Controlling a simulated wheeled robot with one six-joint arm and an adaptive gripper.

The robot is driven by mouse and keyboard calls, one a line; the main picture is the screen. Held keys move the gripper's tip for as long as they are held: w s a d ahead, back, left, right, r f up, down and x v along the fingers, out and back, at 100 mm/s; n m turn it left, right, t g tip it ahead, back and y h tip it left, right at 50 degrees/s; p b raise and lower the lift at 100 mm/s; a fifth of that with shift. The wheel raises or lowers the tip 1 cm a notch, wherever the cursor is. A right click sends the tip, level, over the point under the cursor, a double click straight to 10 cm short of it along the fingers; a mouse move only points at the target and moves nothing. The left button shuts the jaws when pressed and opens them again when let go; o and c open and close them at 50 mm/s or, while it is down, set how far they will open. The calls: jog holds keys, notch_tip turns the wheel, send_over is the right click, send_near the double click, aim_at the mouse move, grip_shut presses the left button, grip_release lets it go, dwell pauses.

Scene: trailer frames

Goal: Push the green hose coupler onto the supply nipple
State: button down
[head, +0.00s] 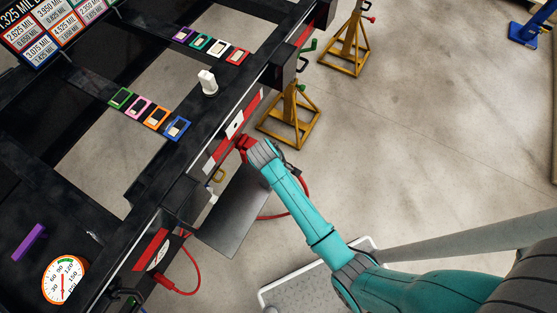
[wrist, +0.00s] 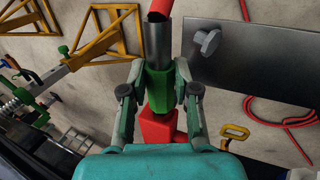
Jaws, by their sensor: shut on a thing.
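The green coupler (wrist: 159,90) is between the two fingers of my gripper (wrist: 158,74) in the wrist view. The fingers are shut on its sides. A grey metal sleeve (wrist: 158,42) sits in line with it, and a red hose end (wrist: 160,9) shows beyond the sleeve. A red block (wrist: 158,127) shows on the other side of the coupler, close to my palm. I cannot make out the supply nipple for certain. In the head view my arm's end is at the trailer's side rail, beside a red part (head: 243,144); the coupler is not clear there.
A grey plate (head: 238,215) hangs below the rail; a round metal knob (wrist: 206,42) shows on it in the wrist view. A red hose (head: 183,291) loops near the floor. Yellow stands (head: 290,122) support the frame. Open concrete floor (head: 440,110) lies to the right.

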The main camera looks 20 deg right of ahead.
jog(key=shift+w+a, duration=0.2)
jog(key=shift+w, duration=0.1)
jog(key=c, duration=0.8)
grip_release()
jog(key=v, duration=1.2)
